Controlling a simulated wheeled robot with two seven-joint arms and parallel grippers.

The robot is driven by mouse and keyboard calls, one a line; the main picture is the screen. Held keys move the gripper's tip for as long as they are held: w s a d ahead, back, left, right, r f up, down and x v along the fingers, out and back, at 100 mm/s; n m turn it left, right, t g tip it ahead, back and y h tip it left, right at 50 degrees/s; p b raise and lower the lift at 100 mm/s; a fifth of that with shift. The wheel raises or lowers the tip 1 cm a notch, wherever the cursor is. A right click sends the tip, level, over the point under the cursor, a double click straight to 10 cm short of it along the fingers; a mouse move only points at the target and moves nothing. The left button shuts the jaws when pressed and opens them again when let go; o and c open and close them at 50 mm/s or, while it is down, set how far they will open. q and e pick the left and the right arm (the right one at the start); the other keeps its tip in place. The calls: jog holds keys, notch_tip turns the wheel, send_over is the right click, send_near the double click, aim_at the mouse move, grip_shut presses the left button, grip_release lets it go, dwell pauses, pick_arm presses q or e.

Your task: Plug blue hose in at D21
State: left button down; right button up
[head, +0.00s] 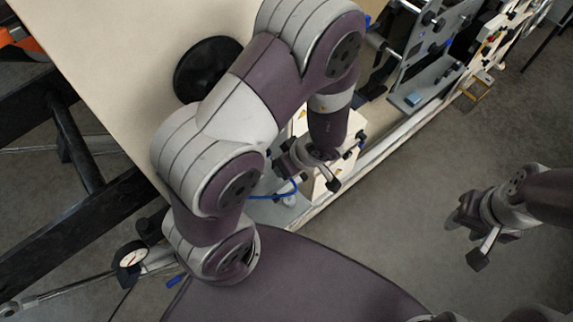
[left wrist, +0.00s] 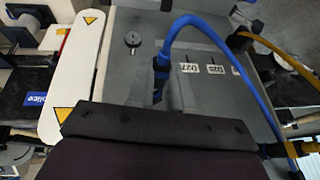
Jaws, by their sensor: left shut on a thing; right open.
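The blue hose (left wrist: 225,62) arcs over the grey panel (left wrist: 135,72) in the left wrist view, and part of it shows in the head view (head: 276,195). Its near end runs down into a dark fitting (left wrist: 160,66) just ahead of my left gripper (left wrist: 158,88). My left gripper is shut on this hose end; the fingertips are hard to tell from the dark fitting. Small white labels, one reading like D27 (left wrist: 189,68), sit right of it; the others are too small to read surely. I cannot make out the D21 socket. My right gripper (head: 477,237) is open and empty over the floor.
A yellow hose (left wrist: 278,50) runs beyond the panel at right. A white strip with yellow warning triangles (left wrist: 75,72) stands left of the panel, with a round metal knob (left wrist: 132,39) nearby. Machine frames (head: 425,65) extend to the upper right.

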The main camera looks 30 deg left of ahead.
pick_arm(q)
jog(key=shift+w+a+p, duration=0.3)
jog(key=shift+a+p, duration=0.55)
jog(key=shift+p, duration=0.25)
dwell(1.6)
jog(key=c, duration=0.9)
grip_release()
jog(key=shift+c, duration=0.2)
jog(key=p+v, duration=0.5)
jog(key=v, duration=0.7)
jog(key=shift+r, duration=0.3)
